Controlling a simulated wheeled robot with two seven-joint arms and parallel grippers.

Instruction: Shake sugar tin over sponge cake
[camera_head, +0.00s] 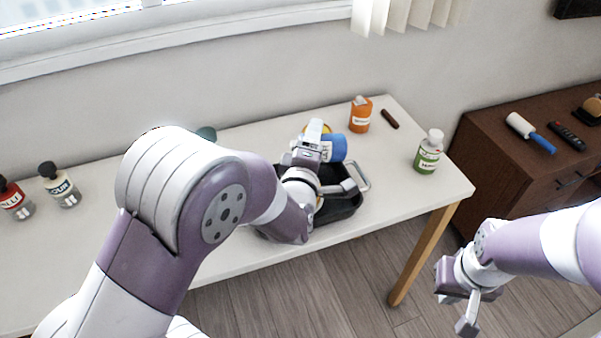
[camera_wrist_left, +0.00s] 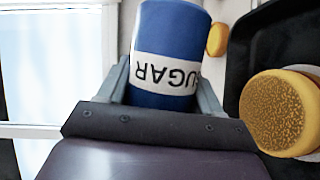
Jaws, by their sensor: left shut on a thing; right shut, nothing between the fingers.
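My left gripper (camera_head: 318,158) is shut on the blue sugar tin (camera_head: 334,148), above the back part of the black tray. In the left wrist view the tin (camera_wrist_left: 172,40) sits between both fingers, and its white SUGAR label reads upside down. In the head view the tin looks tipped on its side. The round yellow sponge cake (camera_wrist_left: 280,112) with a speckled brown top shows beside the tin in the left wrist view, in the black tray (camera_wrist_left: 290,35). In the head view my arm mostly hides the cake. My right gripper (camera_head: 464,300) is shut and empty, low in front of the table.
An orange tin (camera_head: 360,115), a dark red stick (camera_head: 390,119) and a green-labelled bottle (camera_head: 429,152) stand or lie to the right of the tray (camera_head: 345,208). Two dark-capped bottles (camera_head: 58,184) stand at the far left. A brown cabinet (camera_head: 520,165) is at the right.

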